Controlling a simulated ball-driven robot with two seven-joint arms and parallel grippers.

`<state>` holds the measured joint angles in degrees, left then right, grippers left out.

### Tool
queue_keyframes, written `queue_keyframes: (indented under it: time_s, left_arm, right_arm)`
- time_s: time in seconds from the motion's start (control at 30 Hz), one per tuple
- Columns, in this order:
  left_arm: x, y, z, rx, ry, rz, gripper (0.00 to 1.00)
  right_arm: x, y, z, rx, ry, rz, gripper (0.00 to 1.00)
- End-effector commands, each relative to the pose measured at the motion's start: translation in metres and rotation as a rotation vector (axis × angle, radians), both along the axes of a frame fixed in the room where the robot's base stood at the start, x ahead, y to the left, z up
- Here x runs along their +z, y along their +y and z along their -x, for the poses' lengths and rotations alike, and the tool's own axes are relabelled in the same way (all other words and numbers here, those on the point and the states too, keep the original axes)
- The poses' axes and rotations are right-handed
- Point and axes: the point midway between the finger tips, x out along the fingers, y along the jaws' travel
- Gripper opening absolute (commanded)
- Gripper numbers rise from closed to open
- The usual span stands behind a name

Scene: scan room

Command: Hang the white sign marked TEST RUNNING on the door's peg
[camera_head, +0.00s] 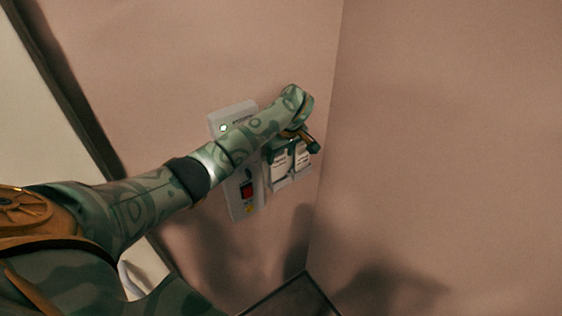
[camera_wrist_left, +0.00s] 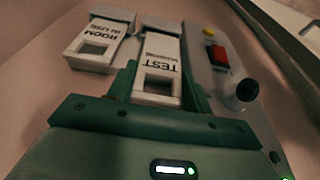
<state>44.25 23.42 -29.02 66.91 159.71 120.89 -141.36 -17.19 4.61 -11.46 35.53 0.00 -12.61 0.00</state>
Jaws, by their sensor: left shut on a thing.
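The white TEST RUNNING sign (camera_wrist_left: 160,62) appears upside down in the left wrist view, with a square opening in the part nearest me. My left gripper (camera_wrist_left: 162,88) is shut on this sign, a green finger on each side. In the head view the sign (camera_head: 280,168) is at the wall near the corner, below my left gripper (camera_head: 288,147), which partly covers it. I cannot tell whether the sign still touches its holder. I cannot make out the door's peg in either view. My right gripper is in neither view.
A second white sign, ROOM IN USE (camera_wrist_left: 104,42), hangs close beside the held one. A grey panel with a red switch (camera_head: 247,190) and black knob (camera_wrist_left: 247,90) is on the other side. The wall corner (camera_head: 328,130) is close by.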

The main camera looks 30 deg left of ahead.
Motion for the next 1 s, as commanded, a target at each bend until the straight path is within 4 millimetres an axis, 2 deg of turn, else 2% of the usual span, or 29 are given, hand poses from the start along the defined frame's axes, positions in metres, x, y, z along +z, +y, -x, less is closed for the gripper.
queue_keyframes:
  time_s: [0.2,0.3,0.73,0.77,0.83,1.0]
  left_arm:
    - [-0.027,0.003,-0.006,-0.001,0.004,0.0,0.18]
    - [-0.032,0.003,-0.007,-0.001,0.002,0.0,0.18]
    - [-0.042,0.003,-0.007,-0.001,0.001,0.001,0.18]
    - [-0.042,0.003,-0.007,-0.001,0.0,0.0,0.53]
    - [-0.042,0.003,-0.007,-0.001,0.0,0.0,0.72]
    - [-0.041,0.003,-0.007,-0.001,0.0,0.0,0.72]
  right_arm:
    - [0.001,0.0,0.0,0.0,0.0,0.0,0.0]
    - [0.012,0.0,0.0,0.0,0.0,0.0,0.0]
    - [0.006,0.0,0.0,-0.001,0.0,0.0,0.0]
    - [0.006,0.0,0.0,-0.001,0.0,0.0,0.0]
    - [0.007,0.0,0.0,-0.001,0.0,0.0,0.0]
    - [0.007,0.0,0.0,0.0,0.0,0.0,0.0]
